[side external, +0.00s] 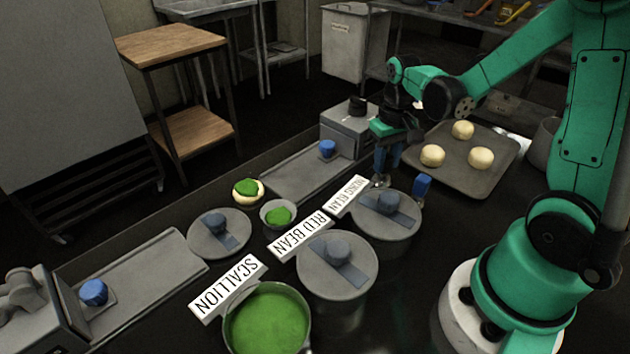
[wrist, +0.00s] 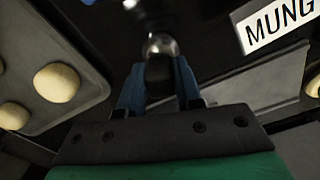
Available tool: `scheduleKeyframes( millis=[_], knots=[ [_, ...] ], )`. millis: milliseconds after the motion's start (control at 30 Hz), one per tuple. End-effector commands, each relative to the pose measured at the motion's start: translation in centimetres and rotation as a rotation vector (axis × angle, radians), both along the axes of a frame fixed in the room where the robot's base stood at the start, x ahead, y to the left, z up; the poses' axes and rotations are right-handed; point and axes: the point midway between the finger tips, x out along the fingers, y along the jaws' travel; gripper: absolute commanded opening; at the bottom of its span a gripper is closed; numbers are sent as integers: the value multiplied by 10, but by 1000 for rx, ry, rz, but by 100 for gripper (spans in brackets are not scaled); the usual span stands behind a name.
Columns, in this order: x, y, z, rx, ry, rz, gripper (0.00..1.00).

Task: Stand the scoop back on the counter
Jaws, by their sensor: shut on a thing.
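The scoop has a dark handle (wrist: 158,72) and a shiny round metal end (wrist: 160,45). My gripper (wrist: 157,88) is shut on the handle, with one blue finger on each side. In the side external view my gripper (side external: 387,158) points down, and the scoop's metal end (side external: 380,181) shows just below its fingers, behind the mung bean pot (side external: 402,222). The scoop looks close to upright. I cannot tell whether it touches the dark counter (side external: 255,285). My fingers hide most of the handle.
A tray (side external: 458,182) with three pale dough balls lies beside my gripper. A blue-topped object (side external: 422,187) stands close by on the right. The mung bean sign (side external: 347,196), red bean pot (side external: 337,280) and open scallion pot (side external: 267,325) are nearer the camera.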

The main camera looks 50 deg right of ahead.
Motion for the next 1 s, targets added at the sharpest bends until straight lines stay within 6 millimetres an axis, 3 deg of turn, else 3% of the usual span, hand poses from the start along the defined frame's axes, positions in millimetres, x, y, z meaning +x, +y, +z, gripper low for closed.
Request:
scheduleKeyframes(
  millis=[33,67,100,167,200,567,1000],
  knots=[
    [0,0,0,0,0,0,0],
    [0,0,0,0,0,0,35],
    [0,0,0,0,0,0,47],
    [0,0,0,0,0,0,64],
    [0,0,0,0,0,0,67],
    [0,0,4,0,0,0,67],
    [0,0,51,0,0,0,67]
  ],
)
